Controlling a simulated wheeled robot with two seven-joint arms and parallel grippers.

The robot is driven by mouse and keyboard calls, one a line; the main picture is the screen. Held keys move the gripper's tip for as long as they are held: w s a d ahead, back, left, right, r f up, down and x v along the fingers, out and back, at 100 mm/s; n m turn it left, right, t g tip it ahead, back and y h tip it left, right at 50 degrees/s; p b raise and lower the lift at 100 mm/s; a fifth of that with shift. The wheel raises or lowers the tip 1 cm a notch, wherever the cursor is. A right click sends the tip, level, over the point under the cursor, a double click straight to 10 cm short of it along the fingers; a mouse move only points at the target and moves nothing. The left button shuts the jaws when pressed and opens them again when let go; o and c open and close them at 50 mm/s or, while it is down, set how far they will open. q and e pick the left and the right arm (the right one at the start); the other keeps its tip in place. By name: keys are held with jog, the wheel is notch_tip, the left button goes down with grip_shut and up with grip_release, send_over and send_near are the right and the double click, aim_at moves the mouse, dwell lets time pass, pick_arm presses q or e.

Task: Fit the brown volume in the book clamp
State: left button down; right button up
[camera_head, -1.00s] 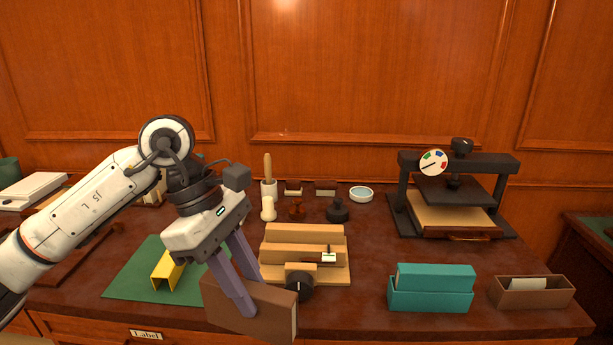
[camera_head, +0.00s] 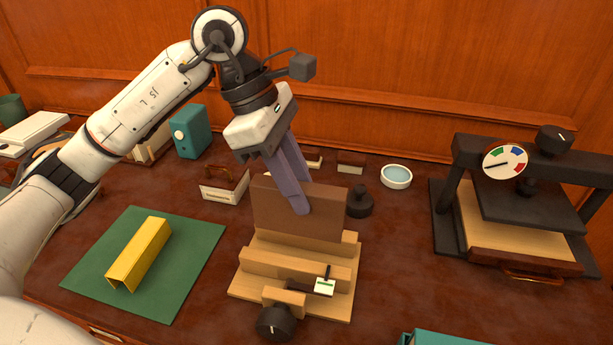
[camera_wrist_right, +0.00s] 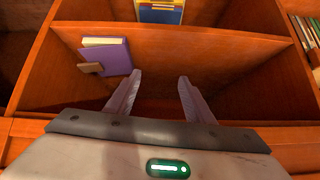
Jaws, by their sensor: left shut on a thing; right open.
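The brown volume (camera_head: 275,212) is held by my left gripper (camera_head: 301,205), which is shut on its upper edge. The volume stands upright, spread left to right, over the rear part of the wooden book clamp (camera_head: 300,263). Its lower edge appears at or just behind the clamp's rear block; I cannot tell whether it touches. The clamp has stepped wooden blocks, a dark knob (camera_head: 277,322) at its front and a small white-and-green gauge on it. My right gripper (camera_wrist_right: 158,82) is open and empty in the right wrist view, in front of shelving.
A yellow channel-shaped piece (camera_head: 140,252) lies on a green mat (camera_head: 185,285) at left. A black press with a dial (camera_head: 505,160) stands at right. A dark stamp (camera_head: 359,202) is close to the volume's right end. In the right wrist view, a purple book (camera_wrist_right: 108,58) leans on a shelf.

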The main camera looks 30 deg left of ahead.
aim_at(301, 217)
pick_arm(q)
jog(key=shift+s, duration=0.15)
notch_tip(301, 217, down, 4)
jog(key=b, duration=0.4)
jog(key=shift+d, duration=0.1)
jog(key=shift+f, duration=0.1)
dwell(1.0)
jog(key=shift+f+b, duration=0.55)
jog(key=shift+b, duration=0.15)
jog(key=shift+f+b, duration=0.55)
jog(key=shift+f, duration=0.05)
dwell(0.5)
